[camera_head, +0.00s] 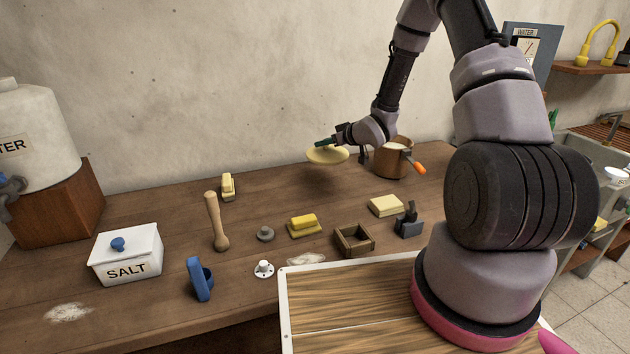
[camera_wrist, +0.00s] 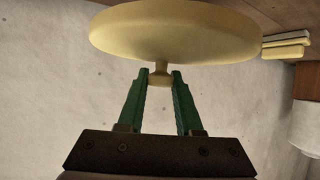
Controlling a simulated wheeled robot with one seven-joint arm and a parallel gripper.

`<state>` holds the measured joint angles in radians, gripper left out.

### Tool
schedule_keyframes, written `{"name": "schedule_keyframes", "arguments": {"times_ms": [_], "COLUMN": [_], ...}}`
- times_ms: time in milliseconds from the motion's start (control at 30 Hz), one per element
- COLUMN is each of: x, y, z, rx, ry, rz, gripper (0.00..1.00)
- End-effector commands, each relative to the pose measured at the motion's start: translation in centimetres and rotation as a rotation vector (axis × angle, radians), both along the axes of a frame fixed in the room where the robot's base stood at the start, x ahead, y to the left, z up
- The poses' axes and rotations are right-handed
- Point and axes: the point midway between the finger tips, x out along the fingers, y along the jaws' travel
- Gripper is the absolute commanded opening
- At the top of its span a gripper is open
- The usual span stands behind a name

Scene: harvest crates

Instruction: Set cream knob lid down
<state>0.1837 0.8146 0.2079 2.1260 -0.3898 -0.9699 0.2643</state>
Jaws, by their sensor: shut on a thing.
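The cream knob lid (camera_head: 328,156) is a pale, round disc held in the air above the back of the wooden counter. In the wrist view the green fingers of my gripper (camera_wrist: 161,76) pinch the small knob under the lid's disc (camera_wrist: 175,32). The lid looks roughly level in the head view, apart from the counter, with a dark shadow on the wood below it.
A brown pot (camera_head: 391,160) with an orange handle stands just right of the lid. Butter blocks (camera_head: 304,226), a wooden box (camera_head: 353,241), a pestle (camera_head: 216,222) and a salt box (camera_head: 126,258) stand further forward. The counter (camera_head: 290,185) directly below the lid is clear.

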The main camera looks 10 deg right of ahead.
Motion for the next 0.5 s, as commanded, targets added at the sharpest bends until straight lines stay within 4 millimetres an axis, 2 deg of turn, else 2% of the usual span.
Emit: {"name": "schedule_keyframes", "arguments": {"times_ms": [33,200,500], "x": [-0.1,-0.1,-0.1], "y": [0.0,0.0,0.1], "z": [-1.2,-4.1,-7.1], "rx": [0.0,-0.001,-0.001], "ry": [0.005,0.003,0.003], "rz": [0.001,0.0,0.001], "gripper": [0.0,0.0,0.0]}}
